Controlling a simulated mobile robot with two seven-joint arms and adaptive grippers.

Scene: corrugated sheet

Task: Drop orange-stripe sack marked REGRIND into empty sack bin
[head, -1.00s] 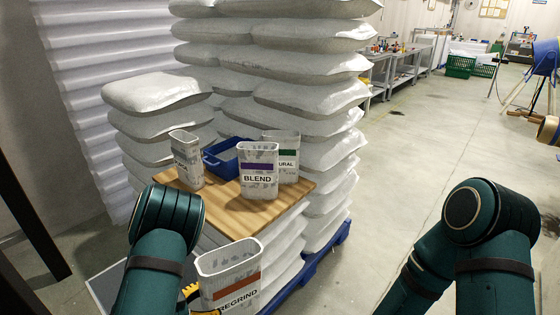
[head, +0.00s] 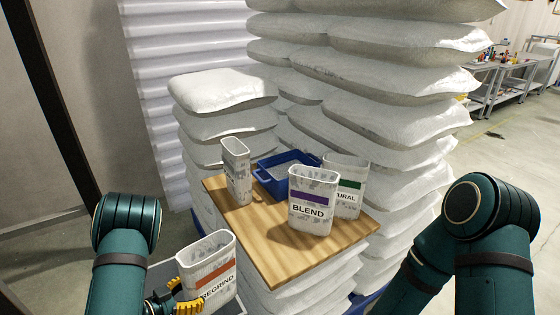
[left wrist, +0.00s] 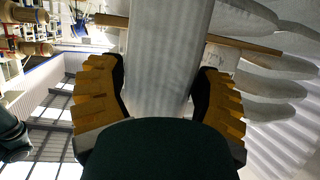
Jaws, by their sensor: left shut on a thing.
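The REGRIND sack (head: 209,268), pale with an orange stripe and an open top, is upright at the lower left of the head view. My left gripper (head: 182,301) is shut on it, with yellow fingers at its lower part. In the left wrist view the sack (left wrist: 165,60) stands between the two finger pads of the gripper (left wrist: 163,92). A grey box-like thing (head: 160,272) shows partly behind the sack; I cannot tell if it is the empty sack bin. My right arm is at the right, its gripper out of view.
A wooden board (head: 262,244) on stacked white bags (head: 222,90) bears the BLEND sack (head: 313,192), a green-striped sack (head: 350,180), another pale sack (head: 236,165) and a blue tray (head: 263,183). The board's left edge is close to the held sack. Open floor (head: 515,150) lies right.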

